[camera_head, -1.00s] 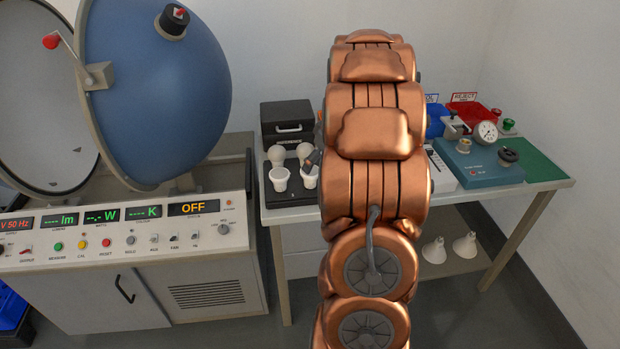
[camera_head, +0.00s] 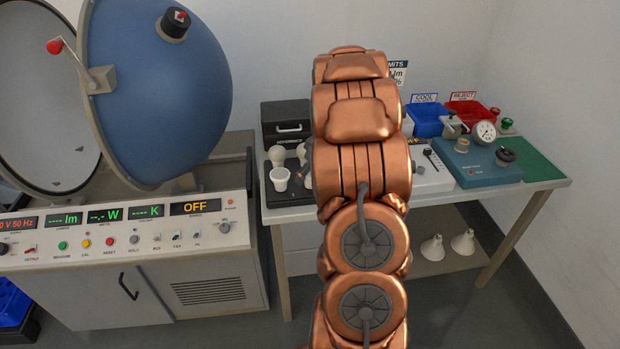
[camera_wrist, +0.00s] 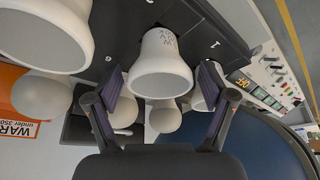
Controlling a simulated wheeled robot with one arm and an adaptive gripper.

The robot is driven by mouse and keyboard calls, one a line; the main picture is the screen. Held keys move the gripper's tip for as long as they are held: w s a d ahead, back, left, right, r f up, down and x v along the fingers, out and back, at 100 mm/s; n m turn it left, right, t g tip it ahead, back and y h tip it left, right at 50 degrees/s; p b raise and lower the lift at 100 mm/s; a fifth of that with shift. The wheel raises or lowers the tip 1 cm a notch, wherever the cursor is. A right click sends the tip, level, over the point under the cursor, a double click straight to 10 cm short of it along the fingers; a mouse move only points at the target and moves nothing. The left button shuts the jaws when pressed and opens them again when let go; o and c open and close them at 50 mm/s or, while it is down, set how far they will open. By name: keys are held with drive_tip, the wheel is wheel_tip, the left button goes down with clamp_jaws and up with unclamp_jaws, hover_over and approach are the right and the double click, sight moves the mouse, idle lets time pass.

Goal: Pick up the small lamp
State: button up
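Several white lamps stand on a dark tray (camera_head: 268,192). In the head view they include a round bulb (camera_head: 277,154) and a flared reflector lamp (camera_head: 280,179); more are partly behind my arm. I cannot tell which is the small lamp. In the wrist view my gripper (camera_wrist: 162,92) is open and empty, its two dark fingers apart. A reflector lamp with dark markings (camera_wrist: 163,70) shows between and beyond the fingertips, apart from both. A smaller round bulb (camera_wrist: 166,118) shows between the fingers, its distance unclear. Another lamp is partly behind the right finger. My arm hides the gripper in the head view.
A console (camera_head: 120,255) with a large blue sphere (camera_head: 160,100) stands left of the table. A black case (camera_head: 287,122) sits behind the tray. Blue (camera_head: 428,119) and red (camera_head: 465,112) bins and a teal device (camera_head: 475,165) are at right.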

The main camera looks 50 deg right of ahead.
drive_tip(key=c, duration=1)
drive_tip(key=shift+r, duration=0.15)
